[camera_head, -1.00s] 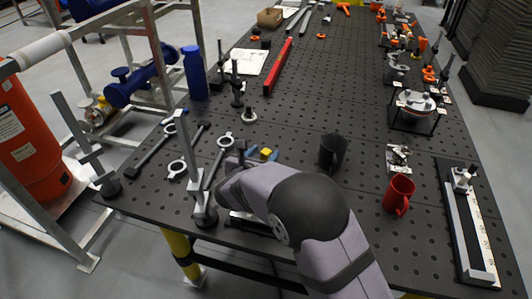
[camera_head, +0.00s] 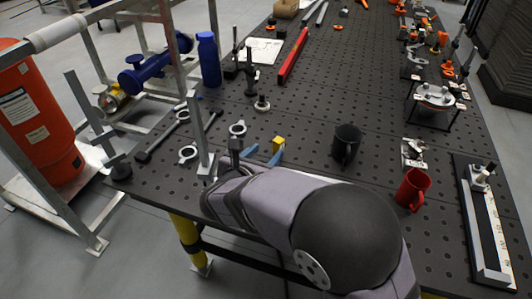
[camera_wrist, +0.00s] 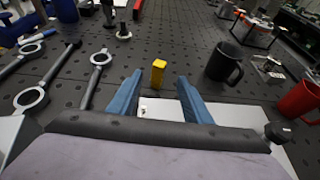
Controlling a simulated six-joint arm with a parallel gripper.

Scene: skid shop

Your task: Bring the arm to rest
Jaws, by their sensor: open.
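My arm reaches over the near edge of the dark perforated table (camera_head: 300,115) in the head view. My gripper (camera_head: 267,152) has blue fingers that stand apart with nothing between them. They also show in the wrist view (camera_wrist: 158,92). A small yellow block (camera_wrist: 158,72) stands on the table just beyond the fingertips, apart from them. In the head view the yellow block (camera_head: 278,144) shows beside the fingers. Part of the near table edge is hidden behind my arm.
A black mug (camera_head: 345,143) and a red mug (camera_head: 412,188) stand to the right of my gripper. Ring-ended tools (camera_head: 187,153) and a grey upright post (camera_head: 201,145) are to the left. A blue bottle (camera_head: 208,60) stands farther back. Open tabletop lies beyond the block.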

